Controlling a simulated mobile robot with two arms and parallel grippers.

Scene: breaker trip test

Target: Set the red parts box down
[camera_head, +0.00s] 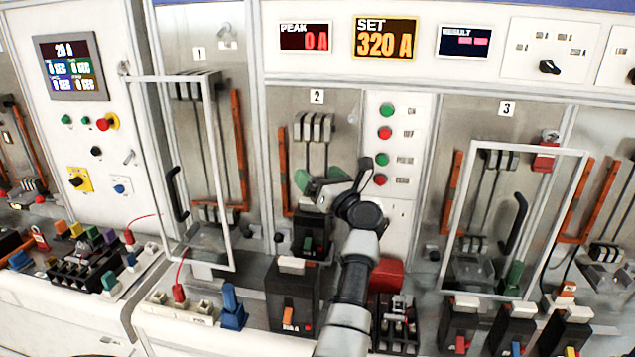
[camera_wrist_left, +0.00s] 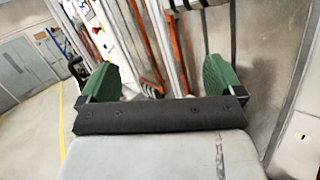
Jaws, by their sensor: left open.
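A red box (camera_head: 388,275) sits on the bench right of my left forearm, behind a black block with metal terminals. My arm hides part of its left side. My left gripper (camera_head: 320,183) is up in front of bay 2, near the grey breaker levers, above and left of the red box and apart from it. In the left wrist view the green fingers of my left gripper (camera_wrist_left: 160,84) are wide apart with nothing between them. The red box cannot be made out in the left wrist view. My right gripper is not in view.
A black breaker (camera_head: 292,300) with an orange lever stands left of my arm, beside a blue part (camera_head: 233,310). Several breakers stand at the lower right. Clear framed doors stand open at bay 1 (camera_head: 224,170) and bay 3 (camera_head: 583,185). The bench is crowded.

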